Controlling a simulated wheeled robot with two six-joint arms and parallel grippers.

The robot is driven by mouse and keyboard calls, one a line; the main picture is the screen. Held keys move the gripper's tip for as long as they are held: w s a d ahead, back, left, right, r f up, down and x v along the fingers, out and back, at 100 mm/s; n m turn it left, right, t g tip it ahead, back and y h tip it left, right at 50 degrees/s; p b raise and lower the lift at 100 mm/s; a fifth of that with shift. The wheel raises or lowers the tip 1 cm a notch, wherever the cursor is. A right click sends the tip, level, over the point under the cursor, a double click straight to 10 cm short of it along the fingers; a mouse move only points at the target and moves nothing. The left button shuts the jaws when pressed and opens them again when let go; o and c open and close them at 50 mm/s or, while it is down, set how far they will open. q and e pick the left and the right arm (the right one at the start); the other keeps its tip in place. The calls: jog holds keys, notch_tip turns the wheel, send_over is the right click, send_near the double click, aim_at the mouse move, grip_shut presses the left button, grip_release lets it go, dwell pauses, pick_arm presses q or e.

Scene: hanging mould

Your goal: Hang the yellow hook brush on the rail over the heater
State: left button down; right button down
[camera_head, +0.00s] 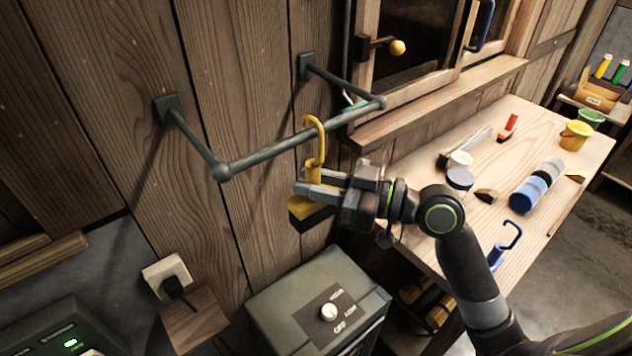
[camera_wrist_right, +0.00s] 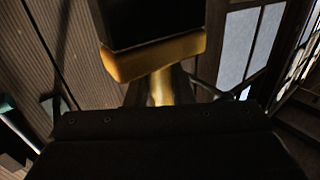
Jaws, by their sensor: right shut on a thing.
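The yellow hook brush (camera_head: 314,171) is upright in my right gripper (camera_head: 311,184), with its hook at the top and dark bristles below. My right gripper is shut on its handle. In the right wrist view the brush's yellow block (camera_wrist_right: 155,58) and handle show between the fingers (camera_wrist_right: 160,90). The grey-green rail (camera_head: 270,151) stands out from the plank wall on two arms. The hook overlaps the rail's front bar in the head view; I cannot tell whether it is around the bar or in front of it. The heater (camera_head: 285,307) is below. My left gripper is out of view.
A wooden bench (camera_head: 555,135) at the right holds a blue hook tool (camera_head: 500,252), a blue roller, a yellow bucket (camera_head: 576,135) and other small items. A window with a wooden sill (camera_head: 440,105) is beside the rail. A socket with a plug (camera_head: 168,275) is at the lower left.

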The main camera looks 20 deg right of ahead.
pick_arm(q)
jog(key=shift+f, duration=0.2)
pick_arm(e)
jog(key=shift+f, duration=0.1)
jog(key=c, duration=1.2)
grip_release()
jog(key=shift+o, duration=0.2)
